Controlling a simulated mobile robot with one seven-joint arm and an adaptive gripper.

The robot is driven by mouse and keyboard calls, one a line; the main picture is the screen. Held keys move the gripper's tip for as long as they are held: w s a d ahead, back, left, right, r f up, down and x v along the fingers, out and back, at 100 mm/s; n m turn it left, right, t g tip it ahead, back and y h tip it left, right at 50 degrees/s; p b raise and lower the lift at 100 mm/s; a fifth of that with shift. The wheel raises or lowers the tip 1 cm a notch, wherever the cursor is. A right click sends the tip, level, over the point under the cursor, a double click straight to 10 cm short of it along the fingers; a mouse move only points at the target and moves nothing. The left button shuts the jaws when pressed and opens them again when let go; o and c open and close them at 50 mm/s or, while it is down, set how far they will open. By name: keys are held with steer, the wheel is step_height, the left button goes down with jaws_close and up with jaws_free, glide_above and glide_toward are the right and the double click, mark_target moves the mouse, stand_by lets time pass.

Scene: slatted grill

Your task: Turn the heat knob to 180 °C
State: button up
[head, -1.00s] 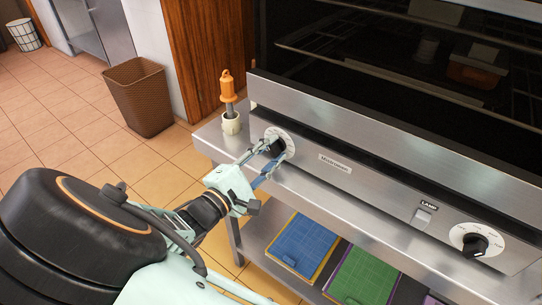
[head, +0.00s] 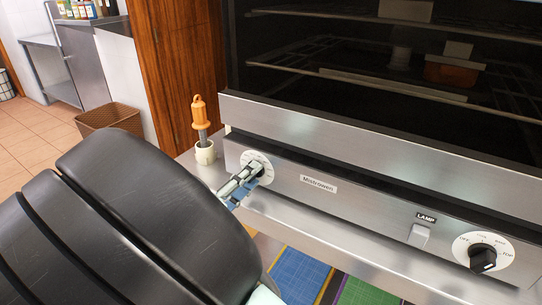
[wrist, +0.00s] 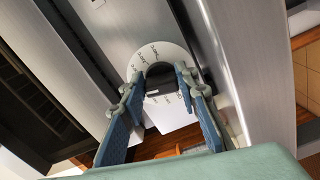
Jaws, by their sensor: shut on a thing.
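The left dial (head: 255,157) is a white ring with small dark marks on the steel front panel of the oven. Its marks look like temperature figures in the wrist view (wrist: 143,59), but I cannot read them surely. The dark knob (wrist: 160,78) is in the middle of this ring. My gripper (wrist: 157,90) has its fingers on both sides of the knob and is shut on it. In the head view my gripper (head: 260,175) reaches the dial from the lower left and covers much of the knob, so its pointing direction is hidden.
A second black knob (head: 483,259) and a lamp switch (head: 419,236) are on the panel's right. An orange-handled tool (head: 200,118) stands in a cream cup (head: 205,152) left of the oven. Coloured boards lie below. A brown basket (head: 109,117) is on the floor.

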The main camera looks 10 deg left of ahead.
steer(key=shift+m, duration=0.3)
steer(key=o, duration=1.1)
steer(key=shift+o, duration=0.2)
steer(key=v, duration=1.2)
steer(key=shift+d, duration=0.1)
